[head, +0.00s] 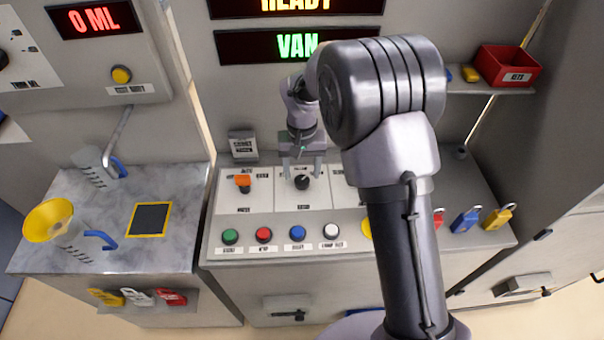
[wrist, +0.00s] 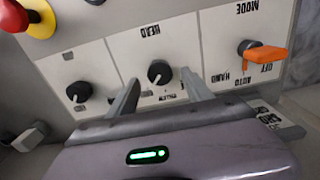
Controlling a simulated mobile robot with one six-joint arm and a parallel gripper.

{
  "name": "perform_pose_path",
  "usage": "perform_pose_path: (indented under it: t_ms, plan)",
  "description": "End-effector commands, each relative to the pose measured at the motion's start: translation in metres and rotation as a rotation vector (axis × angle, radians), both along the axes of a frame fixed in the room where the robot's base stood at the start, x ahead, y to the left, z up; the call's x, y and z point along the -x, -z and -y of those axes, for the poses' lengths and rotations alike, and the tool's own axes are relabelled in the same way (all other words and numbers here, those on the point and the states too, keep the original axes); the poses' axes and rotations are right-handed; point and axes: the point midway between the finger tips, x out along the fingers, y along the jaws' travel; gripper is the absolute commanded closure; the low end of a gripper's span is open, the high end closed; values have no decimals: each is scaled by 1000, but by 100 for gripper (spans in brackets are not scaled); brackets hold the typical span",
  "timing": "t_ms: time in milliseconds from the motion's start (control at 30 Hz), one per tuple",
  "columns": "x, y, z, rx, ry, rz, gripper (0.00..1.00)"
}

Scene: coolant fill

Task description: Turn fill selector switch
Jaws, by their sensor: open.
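A panel (head: 272,201) on the console carries rotary switches. A black knob (head: 302,182) is in its middle section, and the same knob shows in the wrist view (wrist: 160,72). My gripper (head: 303,166) is open, with one finger on each side of this knob; I cannot tell whether they touch it. The gripper also shows in the wrist view (wrist: 161,92). An orange-handled switch (head: 243,182), also in the wrist view (wrist: 262,55), is beside it. Another black knob (wrist: 79,91) is on the other side, hidden by my arm in the head view. Most switch labels are too small or blurred to read.
Push buttons, including green (head: 230,236) and red (head: 263,234), line the front. The display (head: 297,45) reads VAN, another reads READY. A yellow funnel (head: 48,221) stands on the left counter. Padlocks (head: 466,219) sit at the right, below a red bin (head: 507,66).

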Motion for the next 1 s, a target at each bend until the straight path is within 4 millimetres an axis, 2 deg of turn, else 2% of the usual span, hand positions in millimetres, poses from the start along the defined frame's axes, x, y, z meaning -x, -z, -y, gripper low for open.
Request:
perform_pose_path:
  t_ms: [33, 200, 400, 600, 1000]
  plan:
    - [-1, -22, 0, -2, 0, 5, 41]
    - [-1, -82, 0, -2, 1, 4, 41]
    - [-1, -131, 0, -1, 1, 3, 41]
    - [0, -147, 0, 0, 0, 1, 41]
    - [0, -147, 0, 0, 1, 1, 41]
